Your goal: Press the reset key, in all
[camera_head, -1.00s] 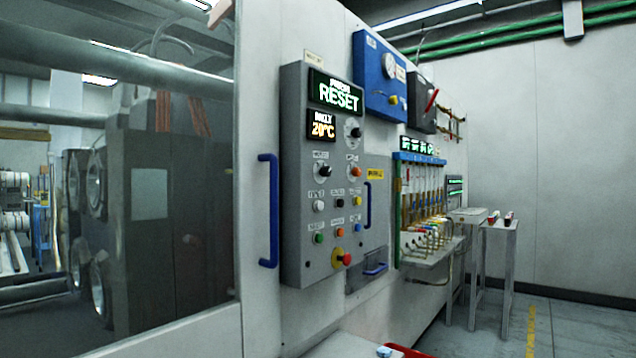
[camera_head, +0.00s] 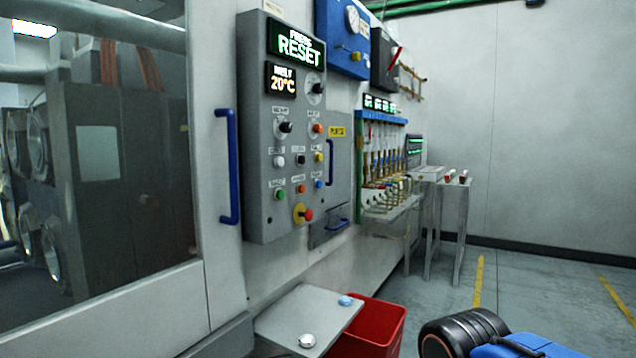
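The grey control panel (camera_head: 262,222) is mounted on the white machine wall, left of centre. Its upper green display (camera_head: 298,48) reads "PRESS RESET". A smaller display (camera_head: 283,80) reads "MELT 20°C". The lowest button row has a green button (camera_head: 280,194), an orange-red button (camera_head: 301,188) and a blue button (camera_head: 318,184). Above it are a white button (camera_head: 279,161), a black button (camera_head: 300,159) and a yellow button (camera_head: 318,157). Their small labels are too blurred to tell which is the reset key. My gripper is not in view.
A blue handle (camera_head: 229,165) stands left of the panel. A red mushroom button (camera_head: 307,214) on yellow sits below the keys. A grey shelf (camera_head: 305,318) and red bin (camera_head: 375,330) stand below. A blue-and-black part at lower right is probably my arm. Floor at right is clear.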

